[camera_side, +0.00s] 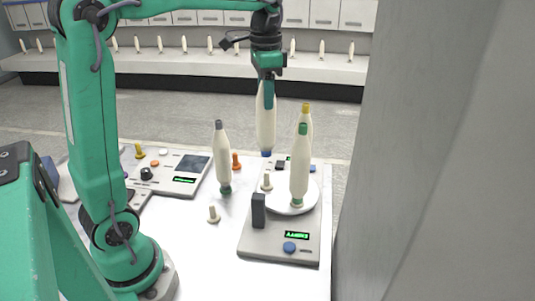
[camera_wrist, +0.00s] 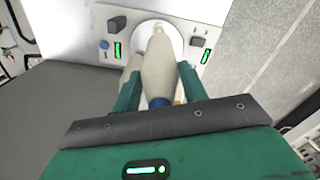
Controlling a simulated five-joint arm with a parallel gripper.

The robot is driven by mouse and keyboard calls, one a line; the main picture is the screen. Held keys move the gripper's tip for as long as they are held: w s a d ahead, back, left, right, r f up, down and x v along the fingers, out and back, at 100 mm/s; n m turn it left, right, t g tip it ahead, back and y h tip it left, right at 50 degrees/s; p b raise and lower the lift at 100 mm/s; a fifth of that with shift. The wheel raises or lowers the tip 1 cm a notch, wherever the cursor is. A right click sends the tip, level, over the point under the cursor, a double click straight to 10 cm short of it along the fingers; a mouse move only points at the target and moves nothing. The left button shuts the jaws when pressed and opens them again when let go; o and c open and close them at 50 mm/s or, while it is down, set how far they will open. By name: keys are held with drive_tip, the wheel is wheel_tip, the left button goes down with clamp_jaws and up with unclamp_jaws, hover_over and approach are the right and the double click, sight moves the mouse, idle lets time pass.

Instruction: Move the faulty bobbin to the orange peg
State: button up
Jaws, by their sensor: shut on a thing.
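My gripper (camera_side: 268,100) is shut on a cream bobbin (camera_side: 266,128) with a blue lower end, held upright in the air above the round white plate (camera_side: 311,199). The wrist view shows this held bobbin (camera_wrist: 156,72) between the two green fingers (camera_wrist: 159,80). The orange peg (camera_side: 236,161) stands bare on the table, left of and below the held bobbin. A green-topped bobbin (camera_side: 300,170) and a yellow-topped one (camera_side: 307,121), partly hidden behind it, stand at the plate. A grey-topped bobbin (camera_side: 222,160) stands left of the orange peg. No mark shows which bobbin is faulty.
The plate's grey device (camera_side: 262,243) has a dark post (camera_side: 258,210), a blue button and a green-lit display. A control panel (camera_side: 178,180) lies left. A grey wall (camera_side: 430,160) fills the right.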

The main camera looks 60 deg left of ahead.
drive_tip(key=a+f+n, duration=0.3)
drive_tip(key=a, duration=0.6)
drive_tip(key=a+f+n, duration=0.3)
drive_tip(key=a+f, duration=0.1)
drive_tip(key=a, duration=0.6)
drive_tip(key=shift+w+f, duration=0.15)
drive_tip(key=shift+w, duration=0.2)
drive_tip(key=shift+f, duration=0.15)
drive_tip(key=shift+f, duration=3.6)
drive_tip(key=o, duration=1.4)
